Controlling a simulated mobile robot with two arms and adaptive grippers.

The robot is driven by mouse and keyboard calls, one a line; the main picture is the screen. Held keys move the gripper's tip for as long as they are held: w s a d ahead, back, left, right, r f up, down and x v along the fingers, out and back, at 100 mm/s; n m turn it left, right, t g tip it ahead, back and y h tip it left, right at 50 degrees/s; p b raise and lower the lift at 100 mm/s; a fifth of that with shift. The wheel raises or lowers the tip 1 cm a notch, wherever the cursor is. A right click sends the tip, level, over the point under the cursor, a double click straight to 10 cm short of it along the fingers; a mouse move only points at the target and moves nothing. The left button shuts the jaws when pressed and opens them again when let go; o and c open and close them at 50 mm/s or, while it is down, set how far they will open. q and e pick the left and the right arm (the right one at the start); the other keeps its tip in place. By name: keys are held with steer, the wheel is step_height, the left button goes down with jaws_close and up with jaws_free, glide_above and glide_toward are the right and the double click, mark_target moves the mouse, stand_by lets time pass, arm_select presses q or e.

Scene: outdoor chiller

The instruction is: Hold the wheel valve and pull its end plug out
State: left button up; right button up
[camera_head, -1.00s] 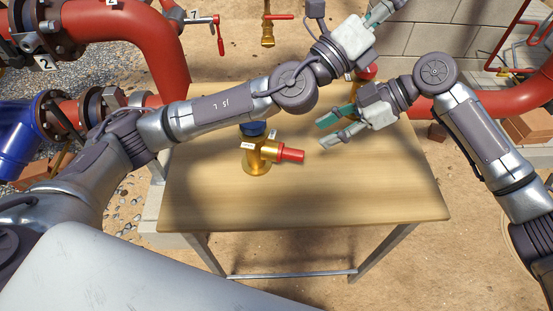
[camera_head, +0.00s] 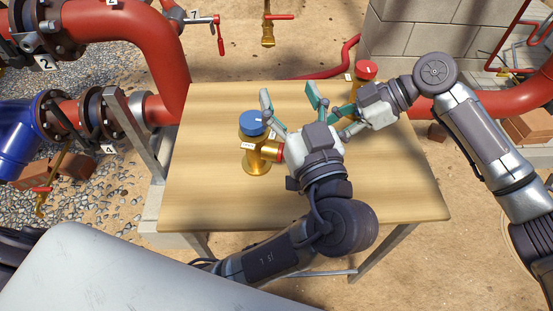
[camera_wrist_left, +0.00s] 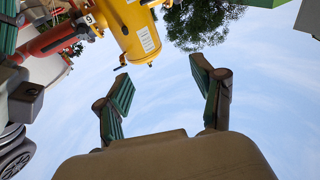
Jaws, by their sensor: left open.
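The gold wheel valve (camera_head: 257,165) stands upright on the table, with a blue wheel (camera_head: 253,123) on top. Its red end plug (camera_head: 280,152) points right and is mostly hidden behind my left gripper. My left gripper (camera_head: 289,98) is open, its teal fingers pointing to the back of the table, just right of the valve. I cannot tell whether it touches the plug. Its empty spread fingers (camera_wrist_left: 165,90) show against sky in the left wrist view. My right gripper (camera_head: 338,120) comes in from the right with its fingers apart, partly behind the left one.
The wooden table (camera_head: 205,205) is bare at its left and front. A red-topped fitting (camera_head: 365,70) stands at the back right. Red pipes (camera_head: 125,45) flank the left side. The left wrist view shows a yellow cylinder (camera_wrist_left: 133,28) overhead.

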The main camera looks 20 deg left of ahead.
mark_target(248, 112)
arm_select(q)
steer(key=s+f+n+g+y, duration=0.1)
steer(key=s+f+n+g, duration=0.3)
steer(key=f, duration=0.6)
steer(key=w+a+m, duration=0.1)
steer(key=w+a, duration=0.3)
steer(key=a, duration=0.1)
steer(key=w+a+m+t, duration=0.1)
steer(key=w+a, duration=0.3)
steer(key=w, duration=0.1)
steer(key=shift+a, duration=0.4)
